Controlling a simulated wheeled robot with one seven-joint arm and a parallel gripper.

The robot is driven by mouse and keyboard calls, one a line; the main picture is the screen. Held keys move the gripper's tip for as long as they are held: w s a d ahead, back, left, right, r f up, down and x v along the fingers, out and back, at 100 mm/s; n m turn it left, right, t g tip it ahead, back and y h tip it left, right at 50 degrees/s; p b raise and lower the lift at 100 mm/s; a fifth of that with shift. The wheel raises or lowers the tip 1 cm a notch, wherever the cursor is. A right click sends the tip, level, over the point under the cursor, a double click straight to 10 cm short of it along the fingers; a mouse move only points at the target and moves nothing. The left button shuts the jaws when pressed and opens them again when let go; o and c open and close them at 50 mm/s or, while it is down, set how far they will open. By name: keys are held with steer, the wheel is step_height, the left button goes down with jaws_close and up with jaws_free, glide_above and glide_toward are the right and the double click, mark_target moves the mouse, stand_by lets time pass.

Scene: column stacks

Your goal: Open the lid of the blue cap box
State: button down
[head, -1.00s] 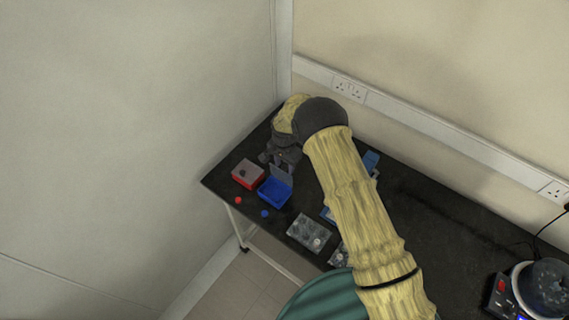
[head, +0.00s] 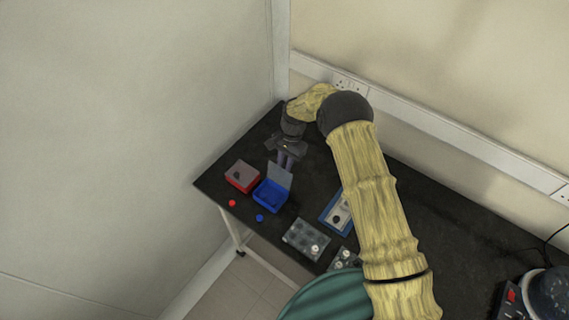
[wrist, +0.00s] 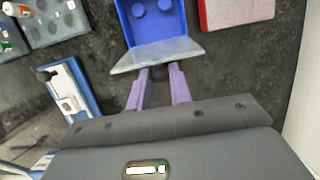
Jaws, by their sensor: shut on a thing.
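The blue cap box (head: 270,196) stands near the left end of the black table. Its translucent grey lid (head: 279,176) stands raised along the box's far edge, and the inside shows. In the wrist view the blue box (wrist: 160,50) holds round blue caps, and the lid (wrist: 157,54) is seen nearly edge-on. My gripper (head: 287,164) is just behind the lid. In the wrist view its purple fingers (wrist: 160,76) are shut on a small dark knob (wrist: 160,73) on the lid's far side.
A red box with a closed grey lid (head: 242,176) stands left of the blue box. A red cap (head: 232,203) and a blue cap (head: 259,218) lie in front. A grey tray (head: 306,239) and a blue-edged tray (head: 335,215) lie to the right. A wall runs behind.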

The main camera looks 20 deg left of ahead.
steer(key=shift+w+d, duration=0.1)
steer(key=shift+w, duration=0.2)
steer(key=c, duration=1.3)
jaws_free()
steer(key=shift+s, duration=0.3)
steer(key=shift+a, duration=0.2)
steer(key=b+v, duration=0.4)
steer(key=v, duration=1.3)
steer(key=shift+r+b, duration=0.2)
steer(key=shift+b, duration=0.1)
